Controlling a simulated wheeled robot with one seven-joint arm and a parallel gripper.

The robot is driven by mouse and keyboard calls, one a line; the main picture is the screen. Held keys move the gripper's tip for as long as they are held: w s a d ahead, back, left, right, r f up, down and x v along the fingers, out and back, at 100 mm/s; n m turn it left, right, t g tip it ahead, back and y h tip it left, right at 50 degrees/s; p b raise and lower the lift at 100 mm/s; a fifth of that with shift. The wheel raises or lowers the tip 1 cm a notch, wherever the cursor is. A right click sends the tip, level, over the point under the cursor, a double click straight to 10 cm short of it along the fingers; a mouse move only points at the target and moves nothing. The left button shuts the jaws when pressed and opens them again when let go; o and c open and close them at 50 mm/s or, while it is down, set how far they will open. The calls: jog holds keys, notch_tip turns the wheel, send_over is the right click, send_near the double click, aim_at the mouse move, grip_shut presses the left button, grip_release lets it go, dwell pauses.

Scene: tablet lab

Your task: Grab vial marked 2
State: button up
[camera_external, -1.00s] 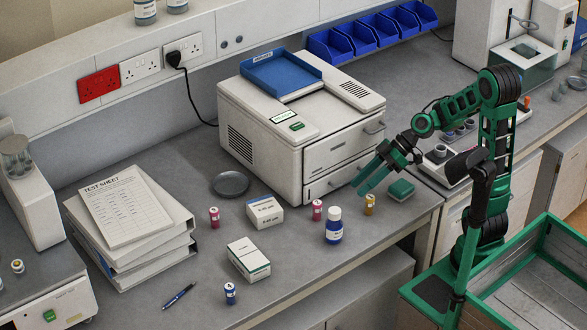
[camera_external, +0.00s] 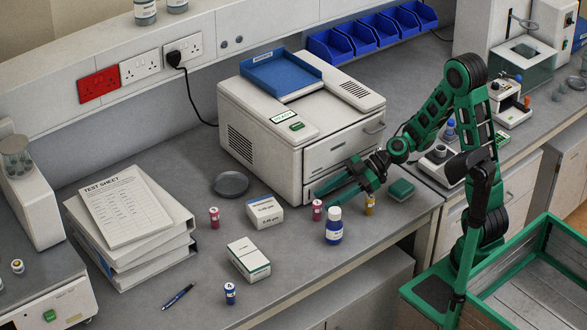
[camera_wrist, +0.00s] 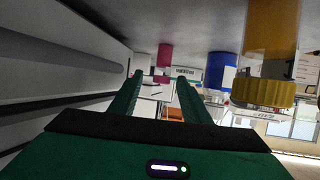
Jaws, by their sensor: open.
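Several small capped vials stand upright on the bench: a pink vial (camera_external: 317,210) by the white machine's front, a yellow vial (camera_external: 369,204) to its right, another pink vial (camera_external: 214,217) to the left, and a blue vial (camera_external: 230,293) near the front. Their markings are too small to read, so I cannot tell which is marked 2. My gripper (camera_external: 338,188) is open and empty, its fingers pointing left, close to the middle pink vial. In the inverted wrist view, that pink vial (camera_wrist: 165,55) appears beyond and between the fingertips (camera_wrist: 160,78); the yellow vial (camera_wrist: 270,40) is nearer, at right.
A larger blue bottle (camera_external: 334,232) stands just in front of the middle pink vial. The white machine (camera_external: 265,150) rises directly behind my gripper. Two small boxes (camera_external: 265,214) (camera_external: 248,260) lie left. A green block (camera_external: 401,190) sits at right.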

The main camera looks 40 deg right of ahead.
aim_at(321, 203)
jog(key=x, duration=0.5)
jog(key=shift+s+f, duration=0.1)
jog(key=shift+f, duration=0.05)
jog(key=c, duration=1.1)
